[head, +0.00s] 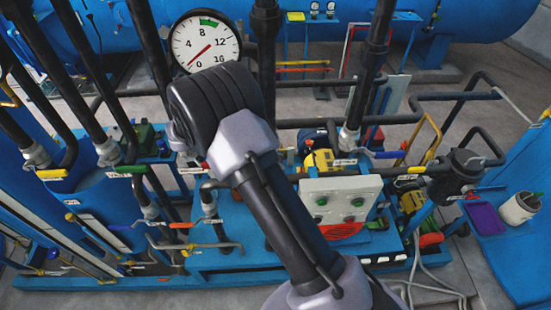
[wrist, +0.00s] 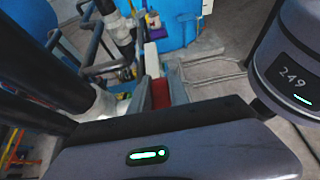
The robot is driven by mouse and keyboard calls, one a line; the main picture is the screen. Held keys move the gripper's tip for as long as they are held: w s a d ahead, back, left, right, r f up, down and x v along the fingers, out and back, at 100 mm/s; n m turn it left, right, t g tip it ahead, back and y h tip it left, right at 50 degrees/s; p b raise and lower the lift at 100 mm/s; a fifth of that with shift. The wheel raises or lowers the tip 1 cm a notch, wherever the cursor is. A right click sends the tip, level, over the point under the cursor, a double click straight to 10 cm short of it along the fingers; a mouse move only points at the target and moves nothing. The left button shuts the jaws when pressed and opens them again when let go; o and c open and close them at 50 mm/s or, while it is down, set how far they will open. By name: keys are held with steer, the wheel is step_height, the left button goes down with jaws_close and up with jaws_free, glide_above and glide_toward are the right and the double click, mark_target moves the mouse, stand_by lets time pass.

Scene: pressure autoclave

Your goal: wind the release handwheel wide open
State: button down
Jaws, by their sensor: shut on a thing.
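In the wrist view my gripper (wrist: 163,78) is shut on a small red piece (wrist: 160,93), which looks like part of the release handwheel. Only a bit of red shows between the two grey fingers. The rest of the wheel and its stem are hidden by the gripper body, so I cannot tell how far it is turned. In the head view my own arm crosses the middle and covers the gripper and the wheel.
A round pressure gauge (head: 206,42) stands behind my arm, its red needle pointing lower left. Dark vertical pipes (head: 266,70) stand close around the arm. A grey control box (head: 341,203) with green knobs, a yellow pump (head: 319,161) and a purple tray (head: 484,218) lie right.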

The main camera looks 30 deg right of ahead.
stand_by(0.4)
steer(key=c, duration=1.2)
jaws_free()
steer(key=shift+c, duration=0.2)
steer(key=shift+a, duration=0.15)
steer(key=v, duration=1.7)
steer(key=shift+a+f, duration=0.25)
